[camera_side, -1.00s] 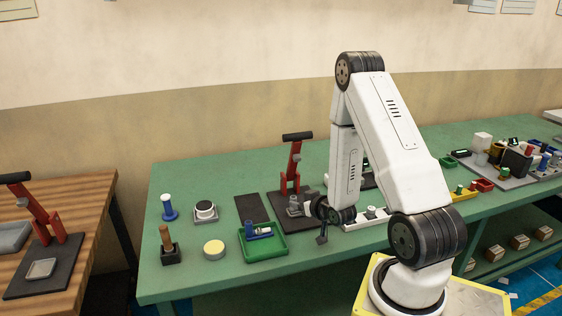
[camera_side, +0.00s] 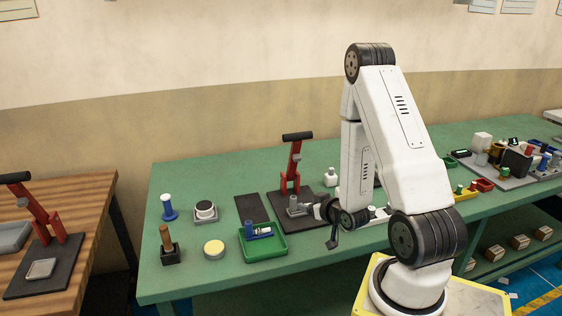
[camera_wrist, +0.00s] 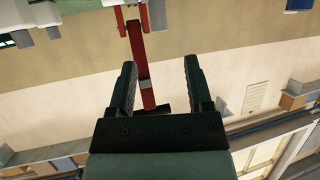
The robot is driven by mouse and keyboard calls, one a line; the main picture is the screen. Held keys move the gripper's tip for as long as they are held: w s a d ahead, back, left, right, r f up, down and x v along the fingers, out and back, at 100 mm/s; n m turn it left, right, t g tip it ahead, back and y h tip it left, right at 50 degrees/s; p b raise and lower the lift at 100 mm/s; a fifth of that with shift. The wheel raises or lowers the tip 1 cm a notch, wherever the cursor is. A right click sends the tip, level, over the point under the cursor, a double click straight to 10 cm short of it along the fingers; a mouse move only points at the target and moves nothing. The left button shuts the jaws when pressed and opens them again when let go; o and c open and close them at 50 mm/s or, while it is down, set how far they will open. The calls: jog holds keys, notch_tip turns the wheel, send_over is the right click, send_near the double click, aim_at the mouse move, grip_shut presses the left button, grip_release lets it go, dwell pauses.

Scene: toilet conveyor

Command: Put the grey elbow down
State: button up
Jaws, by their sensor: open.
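The grey elbow (camera_side: 297,208) sits on the dark base plate (camera_side: 291,226) of the red lever press (camera_side: 294,165) in the side view. My gripper (camera_side: 316,210) is just to its right, low over the plate, with its tips pointing left. In the wrist view my gripper (camera_wrist: 160,72) is open, with nothing held between the two dark fingers. The red lever (camera_wrist: 138,55) shows behind that gap. Grey and white parts stand at the top edge of the wrist view; I cannot tell whether one is the elbow.
A green tray (camera_side: 275,252) with a blue part (camera_side: 259,231) lies front left of the press. A flat dark mat (camera_side: 251,208) lies left of it. A white bottle-like part (camera_side: 330,177) stands behind my arm. Several small parts stand at the table's left end.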

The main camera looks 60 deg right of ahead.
jog(key=w+a+r+n+g+y, duration=0.1)
jog(key=w+a+n+g+y, duration=0.15)
jog(key=a, duration=0.35)
jog(key=w+a+r+n+g+y, duration=0.1)
jog(key=w+a+r+g+y, duration=0.15)
jog(key=a, duration=0.35)
jog(key=s+a+r+n+g+y, duration=0.1)
jog(key=s+a+r+g, duration=0.1)
jog(key=a, duration=0.4)
jog(key=s+a+r+n+g, duration=0.1)
jog(key=s+a+r+g, duration=0.1)
jog(key=a, duration=0.4)
jog(key=shift+s+y, duration=0.4)
jog(key=shift+s, duration=0.25)
jog(key=shift+o, duration=0.6)
jog(key=shift+n, duration=0.25)
